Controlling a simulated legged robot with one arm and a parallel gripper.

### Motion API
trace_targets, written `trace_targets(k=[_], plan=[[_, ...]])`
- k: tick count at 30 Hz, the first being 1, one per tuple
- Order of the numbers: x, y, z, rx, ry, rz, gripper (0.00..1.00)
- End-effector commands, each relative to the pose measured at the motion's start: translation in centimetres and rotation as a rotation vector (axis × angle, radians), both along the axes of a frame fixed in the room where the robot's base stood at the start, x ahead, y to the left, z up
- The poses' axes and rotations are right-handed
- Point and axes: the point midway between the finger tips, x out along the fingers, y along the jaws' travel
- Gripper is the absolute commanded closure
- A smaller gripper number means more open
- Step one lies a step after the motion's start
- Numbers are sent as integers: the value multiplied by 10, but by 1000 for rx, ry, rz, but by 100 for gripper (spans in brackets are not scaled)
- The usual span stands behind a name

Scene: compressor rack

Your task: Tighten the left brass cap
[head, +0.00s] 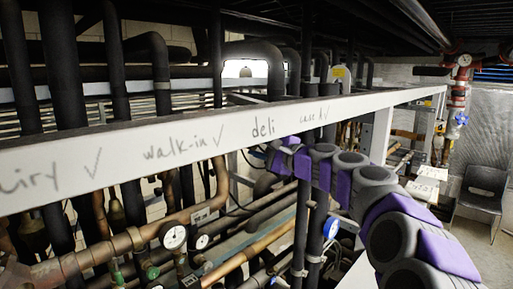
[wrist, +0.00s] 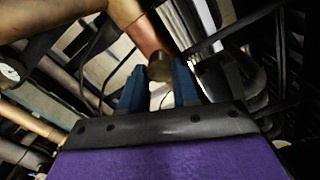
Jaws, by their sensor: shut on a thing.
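In the wrist view a dull brass cap (wrist: 159,68) sits at the end of a copper pipe (wrist: 147,36). My gripper (wrist: 158,84) has its two blue fingers on either side of the cap, shut on it. The fingers hide part of the cap's sides. In the head view my purple and grey arm reaches in from the lower right, and my gripper (head: 277,158) is at the white beam, below the word "deli". I cannot make out the held cap in the head view.
The white beam (head: 130,155) with handwritten labels crosses the head view. Dark insulated pipes and copper pipes (head: 80,262) crowd the space around it. A pressure gauge (head: 173,236) sits at lower left. A black chair (head: 484,195) stands by the right wall.

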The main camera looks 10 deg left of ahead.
Motion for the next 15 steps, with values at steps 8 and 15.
trace_targets(k=[8,15], plan=[[2,0,-8,-9,8,1,56],[-2,4,-4,-8,2,1,44]])
